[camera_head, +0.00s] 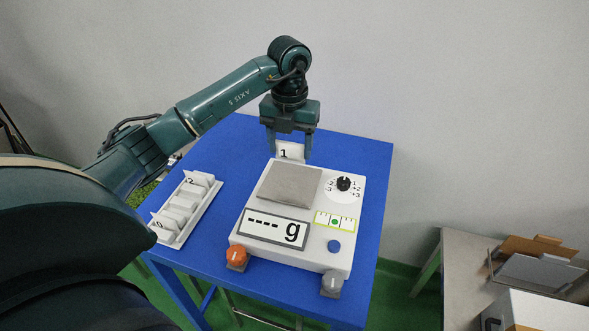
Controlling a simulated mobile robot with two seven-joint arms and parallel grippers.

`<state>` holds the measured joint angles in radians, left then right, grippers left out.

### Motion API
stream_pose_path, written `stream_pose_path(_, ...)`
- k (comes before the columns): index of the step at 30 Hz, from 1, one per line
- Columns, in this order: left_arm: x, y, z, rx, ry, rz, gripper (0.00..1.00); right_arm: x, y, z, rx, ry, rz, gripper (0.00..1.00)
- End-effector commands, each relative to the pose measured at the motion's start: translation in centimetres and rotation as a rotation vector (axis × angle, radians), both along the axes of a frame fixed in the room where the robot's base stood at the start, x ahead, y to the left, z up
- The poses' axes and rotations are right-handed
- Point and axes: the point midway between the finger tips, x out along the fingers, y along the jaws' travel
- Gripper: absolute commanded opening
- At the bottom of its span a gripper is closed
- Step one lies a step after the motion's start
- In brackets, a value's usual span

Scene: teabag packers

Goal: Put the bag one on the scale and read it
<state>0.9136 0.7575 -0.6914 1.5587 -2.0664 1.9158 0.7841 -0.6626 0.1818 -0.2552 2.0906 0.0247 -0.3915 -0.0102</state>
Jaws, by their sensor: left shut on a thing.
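My left gripper (291,143) is shut on a white teabag marked "1" (285,152), bag one. It holds the bag upright at the far edge of the scale, behind the grey weighing plate (290,185). I cannot tell whether the bag touches the scale. The white scale (308,260) stands on the blue table. Its display (272,229) reads "---- g". A dial (343,184) with numbers, a green level strip (335,221) and a blue button (334,246) are on its top. My right gripper is not in view.
A white tray (181,238) with several upright numbered teabags stands left of the scale on the blue table (232,150). An orange foot (237,258) and a grey foot (331,284) stick out at the scale's front. A side table with boxes (533,260) stands at lower right.

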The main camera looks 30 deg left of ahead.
Motion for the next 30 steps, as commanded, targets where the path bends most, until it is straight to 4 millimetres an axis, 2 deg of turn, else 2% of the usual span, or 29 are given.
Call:
stream_pose_path(3, -0.1, 0.0, -1.9, -0.001, 0.002, 0.000, 0.40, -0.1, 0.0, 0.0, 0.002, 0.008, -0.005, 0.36)
stream_pose_path(8, 0.0, -0.1, -3.1, -0.001, 0.000, 0.000, 0.40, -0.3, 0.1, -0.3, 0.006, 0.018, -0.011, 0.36)
stream_pose_path(15, 0.0, 0.0, -6.1, 0.000, 0.001, 0.000, 0.40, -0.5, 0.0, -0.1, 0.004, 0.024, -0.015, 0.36)
stream_pose_path(27, 0.0, 0.0, -6.9, 0.001, -0.002, -0.001, 0.40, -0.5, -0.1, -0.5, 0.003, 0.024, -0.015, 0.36)
stream_pose_path(28, 0.0, 0.0, -6.8, 0.001, -0.002, 0.000, 0.63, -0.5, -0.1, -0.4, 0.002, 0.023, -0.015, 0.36)
stream_pose_path(30, 0.0, 0.0, -6.8, 0.001, -0.002, 0.000, 0.69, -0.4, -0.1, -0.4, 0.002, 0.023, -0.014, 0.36)
